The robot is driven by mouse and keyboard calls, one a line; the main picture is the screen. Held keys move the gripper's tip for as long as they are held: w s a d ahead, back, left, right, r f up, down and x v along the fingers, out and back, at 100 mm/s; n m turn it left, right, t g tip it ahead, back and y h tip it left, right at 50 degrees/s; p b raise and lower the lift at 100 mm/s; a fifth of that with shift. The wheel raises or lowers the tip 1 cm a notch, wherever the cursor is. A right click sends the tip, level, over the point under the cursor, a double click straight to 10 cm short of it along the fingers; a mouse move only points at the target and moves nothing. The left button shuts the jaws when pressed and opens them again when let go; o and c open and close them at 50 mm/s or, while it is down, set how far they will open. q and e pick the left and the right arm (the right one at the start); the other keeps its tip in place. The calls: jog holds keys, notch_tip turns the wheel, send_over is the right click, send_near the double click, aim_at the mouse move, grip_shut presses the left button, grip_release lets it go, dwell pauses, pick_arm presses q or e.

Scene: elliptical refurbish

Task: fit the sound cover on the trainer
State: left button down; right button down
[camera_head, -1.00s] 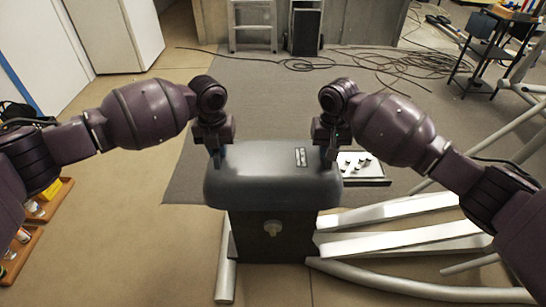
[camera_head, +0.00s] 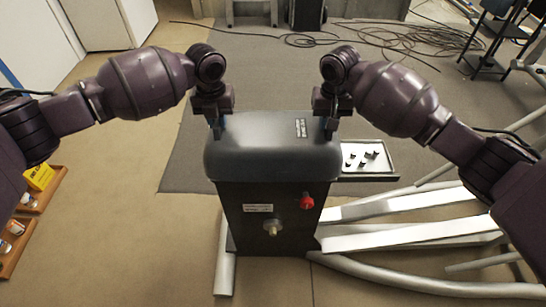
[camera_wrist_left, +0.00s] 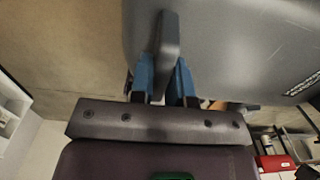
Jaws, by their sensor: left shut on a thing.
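The sound cover (camera_head: 265,150) is a dark grey rounded lid, level above the trainer's dark box (camera_head: 250,205). Its front edge hides the box top, so I cannot tell whether they touch. My left gripper (camera_head: 217,124) is at the cover's left end. In the left wrist view its blue fingers (camera_wrist_left: 166,75) are shut on a grey tab, beside the cover's broad grey surface (camera_wrist_left: 225,45). My right gripper (camera_head: 331,124) is at the cover's right end, its fingertips partly hidden. The box front shows a red knob (camera_head: 307,201), a pale knob (camera_head: 272,228) and a label.
The trainer's silver rails (camera_head: 400,235) spread right of the box. A tray with small dark pieces (camera_head: 368,158) is behind them. Cables (camera_head: 400,40) lie on the grey mat.

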pick_arm(q)
jog(key=shift+a+r, duration=0.1)
jog(key=shift+a, duration=0.1)
pick_arm(e)
jog(key=shift+d+r, duration=0.1)
jog(key=shift+d, duration=0.1)
